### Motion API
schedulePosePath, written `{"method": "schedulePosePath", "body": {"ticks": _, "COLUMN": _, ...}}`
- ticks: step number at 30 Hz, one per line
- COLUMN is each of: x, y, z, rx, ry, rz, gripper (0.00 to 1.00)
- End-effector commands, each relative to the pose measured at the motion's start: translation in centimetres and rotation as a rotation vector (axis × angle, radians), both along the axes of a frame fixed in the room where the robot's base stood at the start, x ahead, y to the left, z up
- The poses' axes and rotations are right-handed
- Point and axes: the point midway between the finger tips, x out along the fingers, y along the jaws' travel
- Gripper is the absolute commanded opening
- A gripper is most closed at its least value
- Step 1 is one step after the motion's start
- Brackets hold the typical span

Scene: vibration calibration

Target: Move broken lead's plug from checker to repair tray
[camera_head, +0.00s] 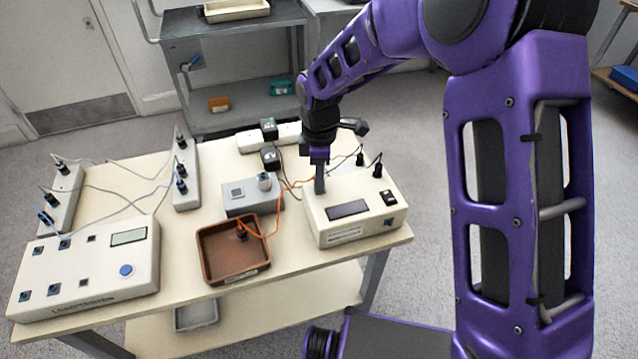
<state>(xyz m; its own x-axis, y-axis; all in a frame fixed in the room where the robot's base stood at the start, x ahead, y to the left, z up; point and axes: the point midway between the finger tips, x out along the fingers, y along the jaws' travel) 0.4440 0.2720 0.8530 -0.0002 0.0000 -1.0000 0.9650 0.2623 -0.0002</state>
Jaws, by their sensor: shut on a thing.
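My gripper (319,184) points down over the left back part of a cream box (362,232) with a dark display, at the table's right. Its fingers are shut on what looks like a plug of the orange lead (276,215), mostly hidden. I cannot tell whether that plug touches the box. The orange lead runs from there into the brown tray (218,275), where a dark plug (242,232) of it sits. At the left stands a larger cream tester (140,270) with several sockets, a display and a blue button.
A grey box (240,207) stands behind the brown tray. Power strips (187,190) with dark plugs and grey leads lie behind and left. Black plugs (377,168) stand at the cream box's back. A grey trolley (225,100) is beyond the table (187,308).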

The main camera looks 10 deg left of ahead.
Motion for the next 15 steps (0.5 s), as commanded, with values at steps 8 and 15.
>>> {"method": "schedulePosePath", "body": {"ticks": 8, "x": 0.06, "y": 0.0, "z": 0.16, "rx": 0.001, "ry": -0.001, "rz": 0.101, "gripper": 0.0}}
{"method": "schedulePosePath", "body": {"ticks": 15, "x": 0.06, "y": 0.03, "z": 0.14, "rx": 0.002, "ry": -0.002, "rz": 0.183, "gripper": 0.0}}
